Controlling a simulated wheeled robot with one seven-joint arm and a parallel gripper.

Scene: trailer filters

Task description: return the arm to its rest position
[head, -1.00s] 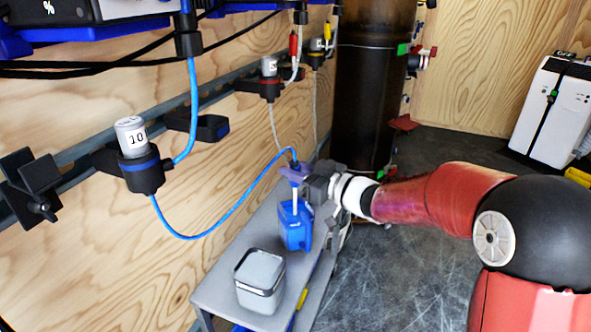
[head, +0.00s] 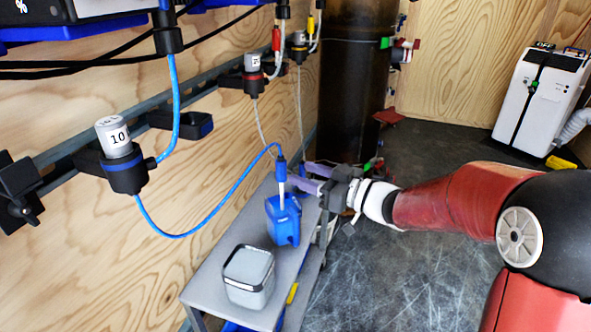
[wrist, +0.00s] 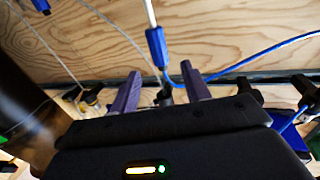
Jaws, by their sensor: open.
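My gripper (head: 297,174) is open, its two purple fingers empty and pointing left above the bench's right edge. Just off the fingertips stands a white rod (head: 282,200) with a blue fitting (head: 280,168) on top, set in a blue holder (head: 284,226). My red arm (head: 450,203) reaches in from the right.
The grey bench (head: 225,240) along the plywood wall holds a grey square container (head: 248,277). A wall-mounted canister marked 10 (head: 115,135) is at left. A dark cylinder (head: 350,100) stands behind my gripper. A white machine (head: 540,95) is at back right. The floor beside the bench is clear.

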